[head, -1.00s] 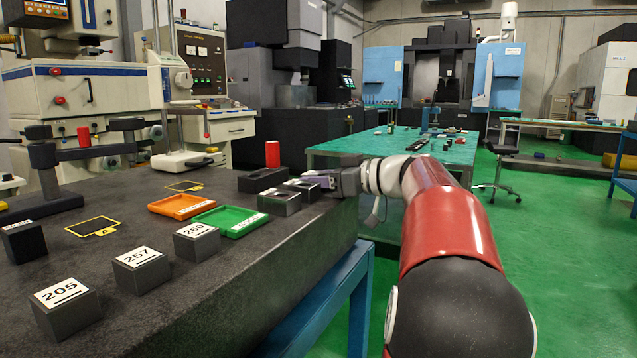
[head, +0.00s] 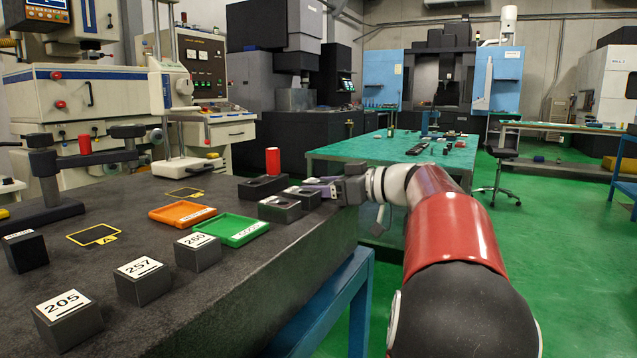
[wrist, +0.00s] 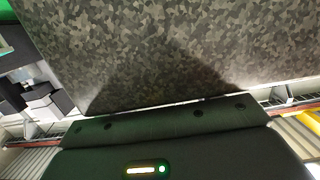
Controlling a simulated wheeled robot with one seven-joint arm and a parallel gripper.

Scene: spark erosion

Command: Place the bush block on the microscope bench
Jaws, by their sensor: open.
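My gripper (head: 322,188) is open at the far right edge of the dark stone-topped bench (head: 225,275), beside two small dark blocks with white labels. The nearer block (head: 281,209) sits left of the fingers, and the other block (head: 303,196) is just behind it, partly hidden by the gripper. I cannot read these labels, so I cannot tell which one is the bush block. The wrist view shows a speckled dark surface (wrist: 150,45) close up, with a shadow on it, and no object between fingers. I cannot tell for sure which surface is the microscope bench.
An orange tray (head: 182,221) and a green tray (head: 250,239) lie nearby. Blocks labelled 205 (head: 68,322), 257 (head: 142,282) and 260 (head: 197,255) stand in front. A red cylinder (head: 272,161) stands behind. A green-topped table (head: 360,147) is further back. Green floor is open at right.

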